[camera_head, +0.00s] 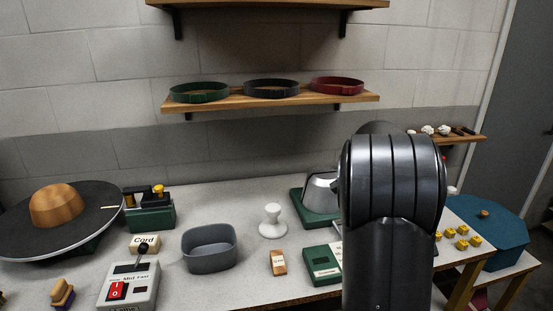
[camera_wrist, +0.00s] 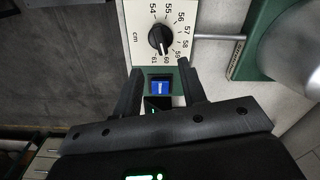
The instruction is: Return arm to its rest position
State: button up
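My arm (camera_head: 392,220) stands large in the right foreground of the head view, and its gripper is hidden there. In the wrist view my gripper (camera_wrist: 161,76) has its two dark fingers apart with nothing held between them. Between and beyond the fingers is a control panel (camera_wrist: 138,42) with a black dial (camera_wrist: 160,39) and a centimetre scale. I cannot tell whether the fingers touch the panel.
A green-based metal hat form (camera_head: 319,196) stands behind my arm. A shelf (camera_head: 270,101) with hat bands hangs above.

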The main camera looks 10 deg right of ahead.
jog(key=s+a+r+n+t, duration=0.2)
jog(key=s+a+r+n, duration=0.3)
jog(key=s+a, duration=0.4)
jog(key=s+a+r+n+t, duration=0.2)
jog(key=s+a+r+n, duration=0.3)
jog(key=s+a, duration=0.4)
jog(key=s+a+f+n+t, duration=0.1)
jog(key=s+a+n, duration=0.3)
jog(key=s, duration=0.4)
jog(key=shift+s+a+f+n+t, duration=0.3)
jog(key=shift+f+n, duration=0.2)
jog(key=shift+f, duration=0.2)
jog(key=shift+c, duration=0.5)
dwell(0.4)
